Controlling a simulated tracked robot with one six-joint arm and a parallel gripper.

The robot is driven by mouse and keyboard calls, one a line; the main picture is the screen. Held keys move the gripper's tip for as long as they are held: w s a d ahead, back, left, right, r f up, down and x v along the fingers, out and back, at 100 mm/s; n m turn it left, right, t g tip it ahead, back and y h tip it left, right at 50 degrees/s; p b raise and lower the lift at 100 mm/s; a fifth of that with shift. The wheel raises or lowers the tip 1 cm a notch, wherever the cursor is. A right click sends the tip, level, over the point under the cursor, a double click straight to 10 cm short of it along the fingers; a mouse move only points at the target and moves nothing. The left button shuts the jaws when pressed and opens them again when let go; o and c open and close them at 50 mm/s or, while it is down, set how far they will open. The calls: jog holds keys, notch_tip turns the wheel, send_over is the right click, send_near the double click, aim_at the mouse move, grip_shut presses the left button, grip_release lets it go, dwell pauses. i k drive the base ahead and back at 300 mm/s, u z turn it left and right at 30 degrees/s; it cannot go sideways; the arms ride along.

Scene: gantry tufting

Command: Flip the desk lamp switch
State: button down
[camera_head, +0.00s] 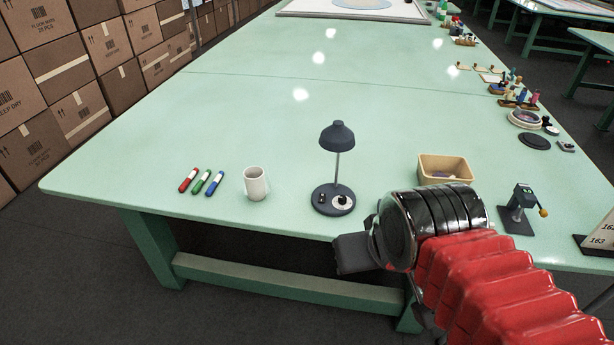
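A dark grey desk lamp (337,140) stands upright near the front edge of the pale green table, with a round base, a thin stem and a conical shade. On its base are a small black switch (322,198) and a white round dial or knob (342,202). The switch position is too small to tell. My gripper (352,254) is just in front of the table's front edge, below and to the right of the lamp base, and apart from it. Its fingers appear as one dark block, partly hidden by my wrist, so its opening does not show.
A white mug (256,183) stands left of the lamp, with red, green and blue markers (201,182) beyond it. A tan bin (445,168) and a small dark device (519,208) are to the right. Cardboard boxes (60,90) are stacked at left. The table's middle is clear.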

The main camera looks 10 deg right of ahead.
aim_at(321, 197)
jog(key=u, duration=0.35)
jog(key=i, duration=0.65)
jog(key=u, duration=0.8)
jog(key=i, duration=0.5)
jog(key=u, duration=0.25)
